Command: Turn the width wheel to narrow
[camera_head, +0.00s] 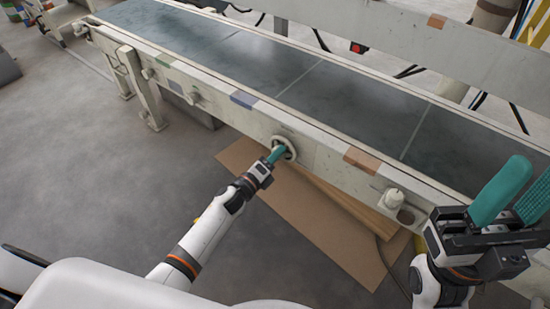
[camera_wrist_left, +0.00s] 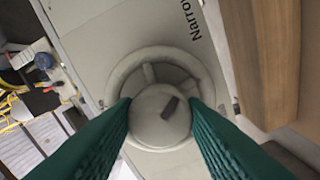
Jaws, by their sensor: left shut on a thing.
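The width wheel (camera_head: 291,141) is a pale round handwheel on the side rail of the conveyor. In the left wrist view the wheel (camera_wrist_left: 152,54) is seen face-on, with spokes and a round hub (camera_wrist_left: 150,122) that bears a dark mark. The word "Narrow" (camera_wrist_left: 190,18) is printed on the panel beside the rim. My left gripper (camera_head: 278,153) is shut on the hub, with one green finger on each side of it. My right gripper (camera_head: 520,183) is open and empty at the right, above the conveyor's near edge.
The conveyor belt (camera_head: 335,89) runs behind the rail. A pale knob (camera_head: 392,198) sticks out of the rail right of the wheel, and a smaller knob (camera_head: 194,97) to the left. A flat cardboard sheet (camera_head: 330,235) lies on the floor below.

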